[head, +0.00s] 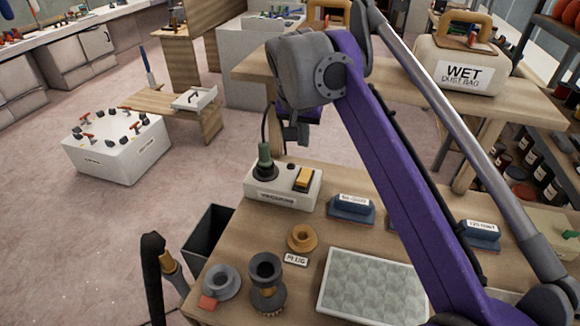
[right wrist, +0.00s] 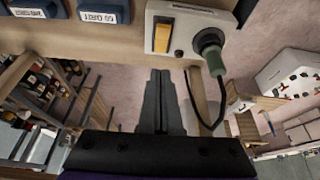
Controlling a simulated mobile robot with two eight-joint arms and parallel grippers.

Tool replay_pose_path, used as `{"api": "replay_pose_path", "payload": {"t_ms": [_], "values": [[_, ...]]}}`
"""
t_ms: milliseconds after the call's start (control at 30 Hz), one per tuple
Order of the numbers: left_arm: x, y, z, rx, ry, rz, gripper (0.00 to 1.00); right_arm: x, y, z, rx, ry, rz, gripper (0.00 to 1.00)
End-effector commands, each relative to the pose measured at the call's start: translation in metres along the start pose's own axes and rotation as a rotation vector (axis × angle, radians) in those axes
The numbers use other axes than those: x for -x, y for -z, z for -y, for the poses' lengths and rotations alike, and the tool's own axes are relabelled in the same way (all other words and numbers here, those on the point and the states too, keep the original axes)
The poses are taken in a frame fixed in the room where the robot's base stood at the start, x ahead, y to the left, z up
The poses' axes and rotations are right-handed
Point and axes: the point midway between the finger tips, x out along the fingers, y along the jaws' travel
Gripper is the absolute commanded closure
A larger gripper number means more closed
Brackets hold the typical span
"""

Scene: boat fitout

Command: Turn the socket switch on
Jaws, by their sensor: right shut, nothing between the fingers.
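The socket box (head: 283,193) is a pale box on the far left corner of the workbench, with a label on its front. Its orange rocker switch (head: 304,178) is on the right of its top, and a dark green plug (head: 265,158) with a black cord sits in it on the left. I cannot tell which way the rocker is tipped. My right gripper (head: 297,132) is shut and empty, above and behind the box. In the right wrist view the shut fingers (right wrist: 161,76) point toward the switch (right wrist: 162,38), apart from it. My left gripper is not in view.
Blue sanding blocks (head: 351,208) stand right of the box. An orange ring (head: 301,237), grey fittings (head: 266,276) and a grey textured pad (head: 371,285) lie nearer. A black hose (head: 152,265) stands at left. A dust-bag shelf (head: 530,103) is behind.

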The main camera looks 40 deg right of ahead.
Motion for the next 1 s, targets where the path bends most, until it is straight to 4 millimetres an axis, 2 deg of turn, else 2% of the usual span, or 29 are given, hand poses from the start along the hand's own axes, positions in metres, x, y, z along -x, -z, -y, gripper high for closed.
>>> {"api": "replay_pose_path", "payload": {"t_ms": [400, 567, 667, 1000], "values": [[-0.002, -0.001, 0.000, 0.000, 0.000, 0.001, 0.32, 0.001, 0.006, -0.002, -0.023, -0.011, -0.001, 1.00], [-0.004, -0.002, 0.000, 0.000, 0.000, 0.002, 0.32, -0.007, 0.006, -0.002, -0.023, -0.011, -0.001, 1.00], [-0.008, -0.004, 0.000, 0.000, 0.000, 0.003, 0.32, -0.021, 0.005, -0.003, -0.023, -0.011, -0.001, 1.00], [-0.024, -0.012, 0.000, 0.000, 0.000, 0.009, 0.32, -0.093, 0.005, -0.004, -0.022, -0.012, 0.000, 1.00]]}}
